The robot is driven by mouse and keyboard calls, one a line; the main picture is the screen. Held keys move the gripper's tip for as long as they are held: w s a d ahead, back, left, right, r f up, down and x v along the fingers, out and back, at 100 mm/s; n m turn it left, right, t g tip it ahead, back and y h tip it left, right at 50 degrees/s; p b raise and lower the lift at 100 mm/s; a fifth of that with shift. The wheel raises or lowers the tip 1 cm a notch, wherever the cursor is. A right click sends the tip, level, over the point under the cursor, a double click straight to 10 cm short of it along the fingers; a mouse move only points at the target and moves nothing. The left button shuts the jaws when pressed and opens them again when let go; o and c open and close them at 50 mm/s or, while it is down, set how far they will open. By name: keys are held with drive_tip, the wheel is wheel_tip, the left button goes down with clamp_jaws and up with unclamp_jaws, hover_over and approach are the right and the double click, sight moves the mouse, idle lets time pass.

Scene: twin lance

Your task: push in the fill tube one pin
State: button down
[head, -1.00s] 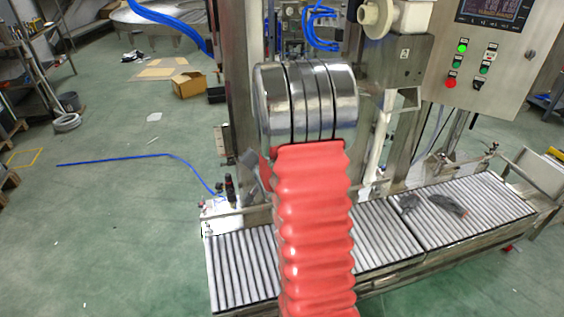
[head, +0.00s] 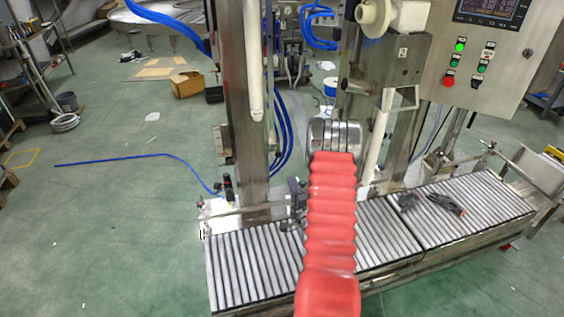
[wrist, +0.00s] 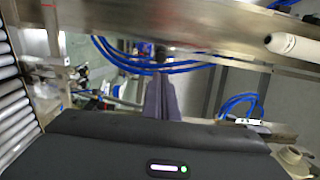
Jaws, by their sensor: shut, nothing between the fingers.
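My gripper (wrist: 161,88) is shut and empty in the wrist view, its grey fingers pointing at a metal beam (wrist: 200,38). A small dark piece (wrist: 160,53) shows just beyond the fingertips; I cannot tell whether it is the pin or whether the fingers touch it. One white fill tube (head: 254,85) hangs at the left post in the head view. A second white tube (head: 376,140) hangs right of my arm, below a plate marked 2 (head: 403,52). A white tube end (wrist: 290,44) shows at right in the wrist view. My arm hides the gripper in the head view.
A roller conveyor (head: 245,268) runs below the filling machine, with a dark object (head: 446,203) on its right part. Blue hoses (head: 284,130) hang behind the left post (head: 240,60). A control box (head: 490,75) stands at right. The floor at left is mostly clear.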

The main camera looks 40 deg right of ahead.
sight(279, 155)
drive_tip(key=shift+w+d, duration=0.1)
idle(0.3)
drive_tip(key=x, duration=1.3)
drive_tip(key=shift+w+d, duration=0.15)
drive_tip(key=shift+w, duration=0.2)
drive_tip(key=shift+x, duration=1.05)
drive_tip(key=shift+w+d+r, duration=0.1)
drive_tip(key=shift+w+d, duration=0.1)
drive_tip(key=shift+w, duration=0.1)
drive_tip(key=shift+s+a, duration=0.15)
drive_tip(key=shift+s, duration=0.1)
drive_tip(key=v, duration=1.3)
drive_tip(key=shift+s+a, duration=0.15)
drive_tip(key=shift+s, duration=0.2)
